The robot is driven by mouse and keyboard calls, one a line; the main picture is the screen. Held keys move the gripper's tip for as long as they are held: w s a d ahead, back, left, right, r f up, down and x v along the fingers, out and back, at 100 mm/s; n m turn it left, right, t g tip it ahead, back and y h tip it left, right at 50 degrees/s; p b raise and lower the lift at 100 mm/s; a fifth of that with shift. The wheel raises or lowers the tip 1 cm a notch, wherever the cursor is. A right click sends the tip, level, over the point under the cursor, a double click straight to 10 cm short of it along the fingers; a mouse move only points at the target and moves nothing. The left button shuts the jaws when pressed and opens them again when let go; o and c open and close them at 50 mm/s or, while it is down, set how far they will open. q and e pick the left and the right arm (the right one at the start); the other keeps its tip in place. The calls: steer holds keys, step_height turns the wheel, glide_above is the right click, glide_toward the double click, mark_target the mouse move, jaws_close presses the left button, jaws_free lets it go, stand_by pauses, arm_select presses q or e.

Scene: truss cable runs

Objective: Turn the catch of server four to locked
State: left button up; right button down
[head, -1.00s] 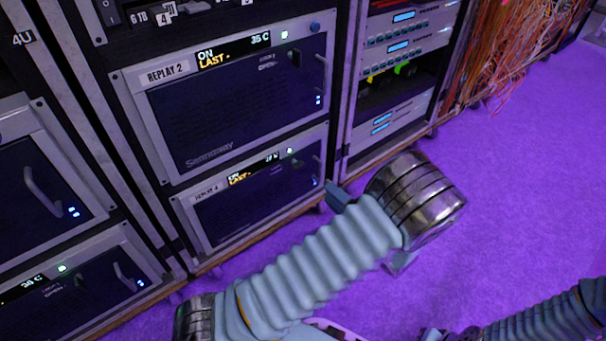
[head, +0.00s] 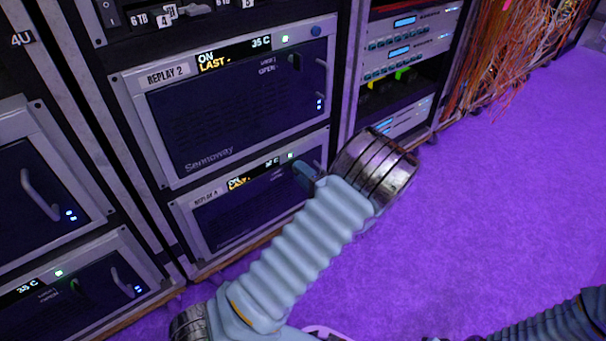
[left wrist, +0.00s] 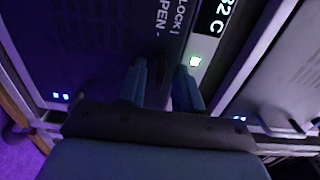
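Server four is the lower unit labelled REPLAY 4 (head: 206,197) in the middle rack, with a lit display and a green light. My left gripper (head: 292,177) is at the upper right of its front. In the left wrist view the open fingers (left wrist: 160,88) point at the panel beside the LOCK and OPEN marks (left wrist: 170,25). A dark shape between them (left wrist: 159,82) looks like the catch. I cannot tell whether the fingers touch it or which way it points. In the head view my gripper mostly hides the catch. My right gripper is out of view.
REPLAY 2 (head: 215,115) sits directly above, with its handle and dark catch (head: 295,62). Another rack with handled servers (head: 40,175) is at left. A rack with blue displays and loose orange cables (head: 510,50) is at right. The purple floor (head: 490,210) is open.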

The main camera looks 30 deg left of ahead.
arm_select(q)
jaws_close()
steer(key=shift+m+p, duration=4.9)
steer(key=shift+m, duration=4.1)
jaws_free()
